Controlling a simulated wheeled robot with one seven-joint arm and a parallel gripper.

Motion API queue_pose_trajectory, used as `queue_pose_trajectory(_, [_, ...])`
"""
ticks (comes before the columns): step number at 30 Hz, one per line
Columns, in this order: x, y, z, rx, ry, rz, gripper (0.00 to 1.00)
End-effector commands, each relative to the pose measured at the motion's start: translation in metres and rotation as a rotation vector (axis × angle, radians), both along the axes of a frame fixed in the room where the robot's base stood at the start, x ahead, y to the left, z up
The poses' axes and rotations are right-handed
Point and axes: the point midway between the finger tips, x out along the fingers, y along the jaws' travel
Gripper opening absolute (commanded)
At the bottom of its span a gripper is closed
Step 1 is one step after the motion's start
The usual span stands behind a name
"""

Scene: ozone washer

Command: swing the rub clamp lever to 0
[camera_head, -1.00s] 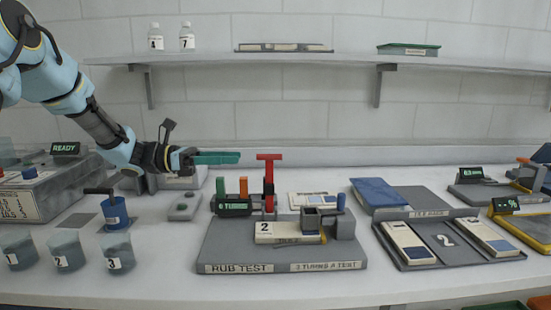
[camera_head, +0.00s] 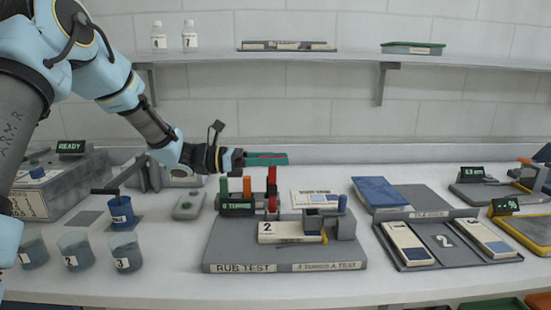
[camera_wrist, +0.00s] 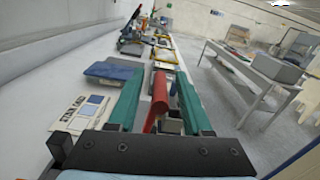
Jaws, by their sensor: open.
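The red rub clamp lever (camera_head: 271,185) stands upright at the back of the grey rub test base (camera_head: 222,252). Its crossbar is mostly hidden by my gripper (camera_head: 283,159) in the head view. In the wrist view the red lever (camera_wrist: 159,92) stands between the green fingers of my gripper (camera_wrist: 160,78), with a finger on either side. The fingers are open; I cannot tell whether either touches the lever. A panel numbered 2 (camera_head: 286,230) lies in the base. I cannot make out a 0 mark for the lever.
A turns counter (camera_head: 237,207) and green and orange posts stand just left of the lever. A cup with a crank (camera_head: 120,213) and numbered beakers (camera_head: 75,250) stand farther left. A card (camera_head: 318,198) lies right of the lever. A shelf (camera_head: 300,58) runs above.

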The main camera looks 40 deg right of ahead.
Motion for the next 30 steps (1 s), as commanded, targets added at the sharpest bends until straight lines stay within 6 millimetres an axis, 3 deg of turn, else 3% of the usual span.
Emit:
queue_pose_trajectory(2, [0.0001, 0.0002, -0.0001, 0.000, 0.000, 0.000, 0.50])
queue_pose_trajectory(15, [0.0002, 0.0004, 0.0001, -0.001, -0.001, 0.000, 0.00])
queue_pose_trajectory(30, [0.0004, 0.0005, 0.0002, -0.001, -0.001, 0.000, 0.00])
